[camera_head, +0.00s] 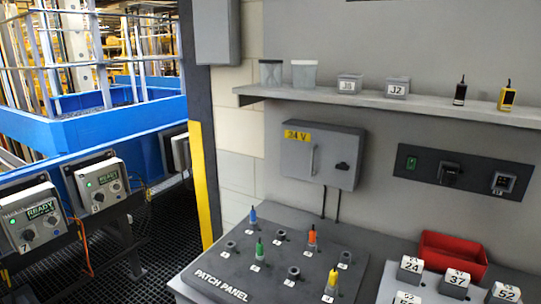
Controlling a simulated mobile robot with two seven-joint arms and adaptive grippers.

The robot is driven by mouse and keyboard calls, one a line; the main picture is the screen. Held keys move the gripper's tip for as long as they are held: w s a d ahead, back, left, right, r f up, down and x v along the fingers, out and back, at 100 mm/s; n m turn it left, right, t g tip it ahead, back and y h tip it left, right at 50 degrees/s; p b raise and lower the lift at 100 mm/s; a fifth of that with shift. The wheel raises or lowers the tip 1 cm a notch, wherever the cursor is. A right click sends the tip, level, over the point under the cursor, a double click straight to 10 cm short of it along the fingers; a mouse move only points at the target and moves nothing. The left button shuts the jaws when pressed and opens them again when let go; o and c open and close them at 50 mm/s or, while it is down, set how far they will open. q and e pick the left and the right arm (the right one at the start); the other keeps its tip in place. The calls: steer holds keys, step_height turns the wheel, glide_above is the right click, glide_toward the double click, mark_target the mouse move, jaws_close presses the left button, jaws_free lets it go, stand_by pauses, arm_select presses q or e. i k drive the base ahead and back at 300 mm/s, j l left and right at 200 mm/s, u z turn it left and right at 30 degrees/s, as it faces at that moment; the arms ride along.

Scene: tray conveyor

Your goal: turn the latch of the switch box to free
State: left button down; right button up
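A grey switch box (322,180) hangs on the wall right of the picture's middle, with a yellow "24 V" label (298,136) at its upper left. Its door looks closed. A small dark latch (343,166) sits on the right side of the door and looks roughly level, but it is too small to read its setting. A pale upright handle (313,159) is on the door's left part. Neither of my grippers is in view.
Below the box, a grey patch panel (208,279) carries several sockets and coloured plugs. A shelf (437,109) with jars and small boxes runs above it. A dark control strip (425,171) and red bin (440,243) are to the right. Space before the box looks clear.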

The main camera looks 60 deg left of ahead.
mark_target(344, 167)
steer(key=u, duration=1.5)
